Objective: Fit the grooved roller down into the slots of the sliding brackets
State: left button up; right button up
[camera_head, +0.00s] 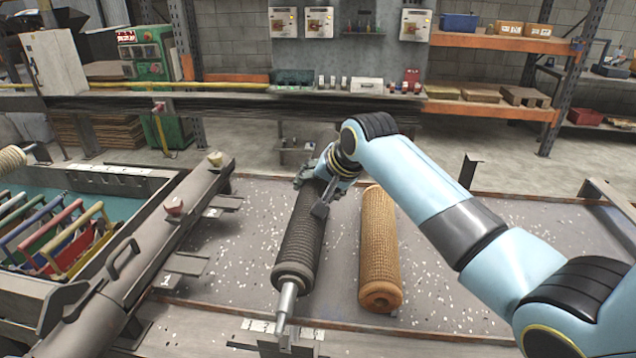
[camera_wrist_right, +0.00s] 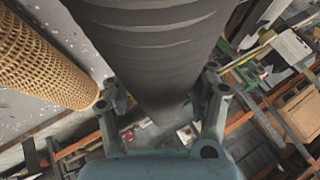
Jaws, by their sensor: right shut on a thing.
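The grooved roller (camera_head: 302,238), dark with rings along it, lies lengthwise over the bed, its near end toward me. My right gripper (camera_head: 325,192) is shut on its far part from above. In the right wrist view the roller (camera_wrist_right: 155,40) runs between the fingers of my right gripper (camera_wrist_right: 162,108). The roller's bare near shaft points at a near bracket (camera_head: 290,344) at the bottom edge; whether it sits in the slot I cannot tell. Another bracket-like part (camera_head: 294,148) stands beyond the far end, which my gripper hides. My left gripper is not in view.
A tan mesh tube (camera_head: 379,245) lies close on the roller's right; it also shows in the right wrist view (camera_wrist_right: 45,60). A long grey rail (camera_head: 160,250) with clamps bounds the left. Coloured frames (camera_head: 60,240) stand in a tank beyond it. The speckled bed (camera_head: 480,285) is clear at right.

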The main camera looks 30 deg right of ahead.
notch_tip(320, 180, down, 6)
jog(key=b, duration=0.3)
jog(key=shift+f, duration=0.25)
dwell(0.7)
jog(key=shift+w, duration=0.1)
jog(key=o, duration=1.6)
jog(key=shift+o, duration=1)
jog(key=shift+s+f, duration=0.2)
jog(key=shift+f, duration=0.05)
jog(key=v, duration=1.2)
jog(key=shift+r, duration=0.2)
jog(key=shift+f, duration=0.1)
